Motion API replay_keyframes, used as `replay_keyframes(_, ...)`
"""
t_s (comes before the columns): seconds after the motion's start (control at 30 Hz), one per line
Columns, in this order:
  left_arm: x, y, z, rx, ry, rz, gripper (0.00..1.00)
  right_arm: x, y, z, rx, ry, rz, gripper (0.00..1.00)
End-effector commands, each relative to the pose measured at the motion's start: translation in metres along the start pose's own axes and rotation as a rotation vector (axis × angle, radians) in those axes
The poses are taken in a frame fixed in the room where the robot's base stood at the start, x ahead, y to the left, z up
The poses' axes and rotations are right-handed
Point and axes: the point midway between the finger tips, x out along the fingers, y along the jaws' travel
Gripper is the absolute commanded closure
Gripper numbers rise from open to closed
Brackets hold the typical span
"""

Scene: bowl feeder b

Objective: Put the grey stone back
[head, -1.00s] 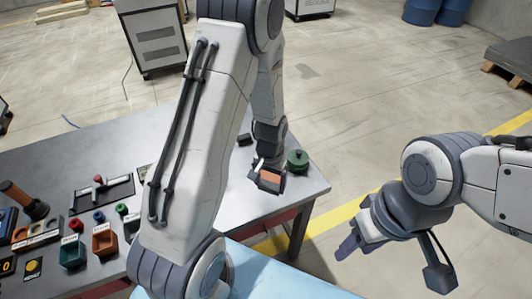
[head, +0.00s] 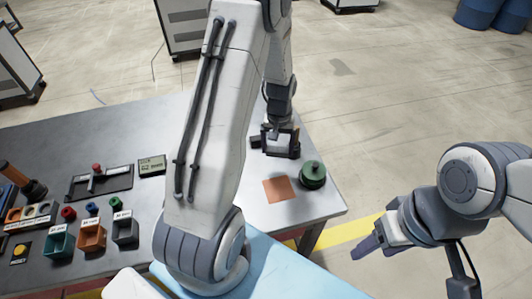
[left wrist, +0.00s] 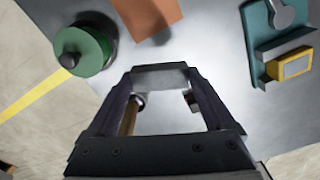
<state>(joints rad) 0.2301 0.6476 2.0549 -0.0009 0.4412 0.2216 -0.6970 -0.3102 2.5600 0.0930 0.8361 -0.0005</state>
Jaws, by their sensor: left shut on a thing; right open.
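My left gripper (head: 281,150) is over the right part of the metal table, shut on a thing. In the left wrist view a light grey block (left wrist: 160,77), which looks like the grey stone, sits between its fingertips. The block is apart in the picture from the copper-coloured square (head: 279,189), which lies nearer in the head view. I cannot tell whether it touches the table. My right gripper (head: 372,246) is open and empty, off the table to the right.
A green round knobbed thing (head: 313,173) stands near the table's right edge. A teal stand with a yellow-framed part (left wrist: 290,65) shows in the left wrist view. Small coloured bins (head: 92,236), a gauge box (head: 152,166) and a dark tray (head: 100,182) are at left.

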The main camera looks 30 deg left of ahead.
Motion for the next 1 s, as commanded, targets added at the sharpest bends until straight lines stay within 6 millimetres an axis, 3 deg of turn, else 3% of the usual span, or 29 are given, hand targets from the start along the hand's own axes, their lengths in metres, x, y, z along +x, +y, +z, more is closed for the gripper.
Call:
replay_keyframes(0.1,0.013,-0.023,-0.013,-0.006,-0.002,0.000,0.65,-0.008,-0.001,-0.001,0.000,0.000,0.000,0.40)
replay_keyframes(0.3,0.026,-0.040,-0.024,-0.001,0.000,0.000,0.65,-0.012,-0.001,-0.001,0.000,0.000,0.000,0.40)
replay_keyframes(0.63,0.065,-0.041,-0.025,0.001,-0.002,0.000,0.65,-0.023,-0.002,-0.001,0.001,0.000,0.000,0.40)
replay_keyframes(1.0,0.071,-0.040,-0.025,0.001,0.001,0.000,0.65,-0.020,-0.002,-0.001,0.001,0.000,0.000,0.40)
